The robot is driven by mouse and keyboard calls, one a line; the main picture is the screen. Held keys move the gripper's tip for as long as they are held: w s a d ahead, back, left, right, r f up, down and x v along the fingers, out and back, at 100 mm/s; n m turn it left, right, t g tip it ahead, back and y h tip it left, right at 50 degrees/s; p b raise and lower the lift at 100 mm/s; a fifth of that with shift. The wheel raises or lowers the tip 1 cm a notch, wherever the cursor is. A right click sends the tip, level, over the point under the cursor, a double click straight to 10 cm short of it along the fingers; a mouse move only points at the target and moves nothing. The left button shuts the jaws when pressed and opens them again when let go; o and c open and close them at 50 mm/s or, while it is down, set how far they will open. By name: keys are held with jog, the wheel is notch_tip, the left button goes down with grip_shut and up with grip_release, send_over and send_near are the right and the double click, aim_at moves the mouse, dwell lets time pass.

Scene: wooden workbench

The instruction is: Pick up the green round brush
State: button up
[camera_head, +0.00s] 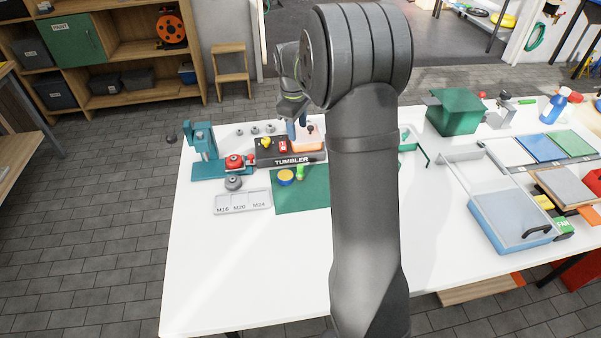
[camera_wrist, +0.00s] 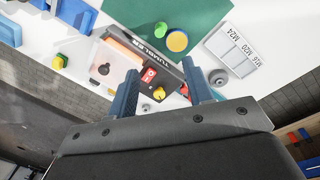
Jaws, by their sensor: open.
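A small bright green object (camera_head: 300,172) that looks like the green round brush stands on the dark green mat (camera_head: 300,198), just right of a round yellow-topped piece. The green object also shows near the top of the wrist view (camera_wrist: 160,29), beside the yellow disc (camera_wrist: 177,41). My gripper (camera_wrist: 160,69) is open with nothing between its blue fingers. It is over the dark TUMBLER box (camera_wrist: 150,55) and apart from the green object, on the box's far side. In the head view, my gripper (camera_head: 297,126) is partly hidden behind my arm.
A teal press (camera_head: 203,145) stands left. A grey labelled tray (camera_head: 242,202) lies left of the mat. The table's front left is clear.

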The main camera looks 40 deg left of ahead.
jog(key=m, duration=0.2)
send_over(300, 166)
jog(key=s, duration=0.1)
notch_tip(300, 166, down, 11)
jog(key=shift+w+d+f, duration=0.1)
jog(key=shift+w+f, duration=0.1)
jog(key=shift+f, duration=1.35)
jog(key=shift+w+f, duration=0.2)
jog(key=shift+f, duration=1.3)
grip_shut()
jog(key=shift+r, duration=0.1)
jog(key=shift+r, duration=0.55)
notch_tip(300, 166, up, 3)
jog(key=shift+f, duration=0.1)
jog(key=w+d+r, duration=0.2)
jog(key=d+r, duration=0.5)
jog(key=d, duration=0.4)
jog(key=shift+w+d, duration=0.2)
jog(key=shift+w, duration=0.05)
